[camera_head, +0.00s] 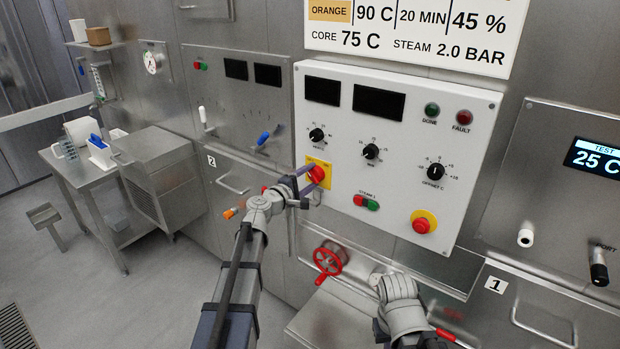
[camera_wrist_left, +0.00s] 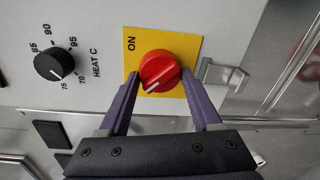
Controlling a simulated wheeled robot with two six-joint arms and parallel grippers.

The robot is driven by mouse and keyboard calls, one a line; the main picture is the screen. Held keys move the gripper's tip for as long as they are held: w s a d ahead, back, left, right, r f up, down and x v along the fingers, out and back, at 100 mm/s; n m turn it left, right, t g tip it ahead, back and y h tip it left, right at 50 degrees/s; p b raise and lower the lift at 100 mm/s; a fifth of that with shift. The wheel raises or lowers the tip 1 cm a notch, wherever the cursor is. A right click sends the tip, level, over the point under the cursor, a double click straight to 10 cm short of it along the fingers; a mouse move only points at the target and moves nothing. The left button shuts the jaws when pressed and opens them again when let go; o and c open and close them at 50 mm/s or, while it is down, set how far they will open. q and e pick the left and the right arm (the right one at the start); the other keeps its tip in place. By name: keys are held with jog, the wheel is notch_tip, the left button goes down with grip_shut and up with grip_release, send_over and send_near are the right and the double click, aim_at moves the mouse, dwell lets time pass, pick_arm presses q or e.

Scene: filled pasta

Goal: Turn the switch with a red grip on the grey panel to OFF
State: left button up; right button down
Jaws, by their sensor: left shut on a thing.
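The switch with a red grip (camera_head: 316,174) sits on a yellow plate (camera_head: 326,184) at the left of a light grey, nearly white panel (camera_head: 385,215). In the left wrist view the red grip (camera_wrist_left: 160,70) is round with a raised bar. Its white mark points to the lower left of that picture, away from the word ON at the plate's upper left. No OFF word can be read. My left gripper (camera_head: 308,181) is at the switch. In the left wrist view its purple fingers (camera_wrist_left: 160,80) are on both sides of the red grip, shut on it. My right gripper's fingers are out of view.
Black knobs (camera_head: 371,151), a red-green button pair (camera_head: 366,202) and a red emergency button (camera_head: 421,225) share the panel. A metal bracket (camera_wrist_left: 222,76) is close beside the yellow plate. A red valve wheel (camera_head: 329,259) is below. Open floor lies at the left.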

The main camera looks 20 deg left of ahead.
pick_arm(q)
jog(key=o, duration=1.4)
jog(key=shift+c, duration=0.2)
jog(key=shift+s, duration=0.1)
jog(key=v, duration=0.7)
jog(key=shift+s+a, duration=0.15)
jog(key=shift+s, duration=0.15)
